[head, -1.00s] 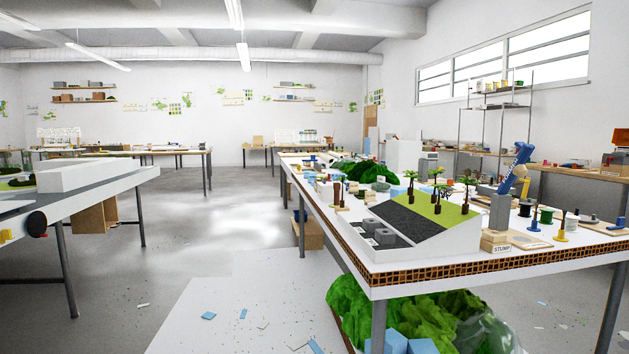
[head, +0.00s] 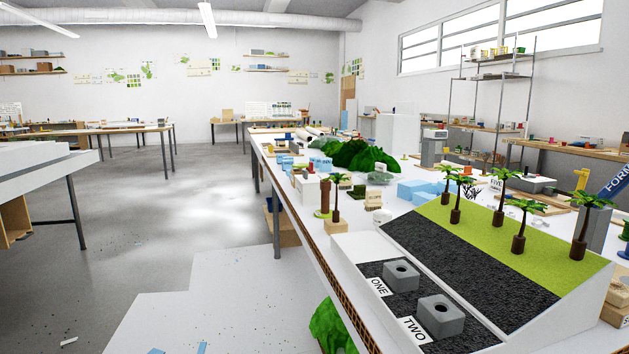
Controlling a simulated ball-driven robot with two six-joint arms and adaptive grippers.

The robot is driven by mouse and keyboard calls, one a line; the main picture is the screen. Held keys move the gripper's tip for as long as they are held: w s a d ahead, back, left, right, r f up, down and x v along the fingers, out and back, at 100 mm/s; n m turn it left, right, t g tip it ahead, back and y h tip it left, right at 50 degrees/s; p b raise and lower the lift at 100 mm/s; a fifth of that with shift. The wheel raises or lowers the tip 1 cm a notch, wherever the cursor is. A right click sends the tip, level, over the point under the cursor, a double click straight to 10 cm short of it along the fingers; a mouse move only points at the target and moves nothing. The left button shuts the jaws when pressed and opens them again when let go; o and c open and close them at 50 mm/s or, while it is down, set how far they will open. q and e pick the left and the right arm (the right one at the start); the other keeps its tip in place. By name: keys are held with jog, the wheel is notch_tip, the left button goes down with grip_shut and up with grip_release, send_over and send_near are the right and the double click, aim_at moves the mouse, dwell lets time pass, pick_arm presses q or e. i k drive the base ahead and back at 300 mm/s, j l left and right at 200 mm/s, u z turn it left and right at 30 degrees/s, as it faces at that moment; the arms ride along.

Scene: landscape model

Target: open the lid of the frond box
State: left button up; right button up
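I cannot pick out the frond box for certain in the head view. Several small boxes and blocks stand among the models on the long white table (head: 312,262), too small to read. A small white box (head: 308,188) with a dark reddish post in front of it stands on the table's left side. A beige block (head: 374,199) with markings stands right of it. Neither of my grippers shows in the head view.
A sloped landscape model (head: 480,255) with green and dark strips and several palms fills the near right. Green bushes (head: 365,156) stand farther back. The floor (head: 190,225) at left is open.

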aim_at(305, 178)
jog(key=i+z, duration=0.15)
jog(key=z, duration=0.25)
jog(key=i+j+z, duration=0.1)
jog(key=z, duration=0.25)
jog(key=i+j+z, duration=0.1)
jog(key=z, duration=0.3)
jog(key=j, duration=0.1)
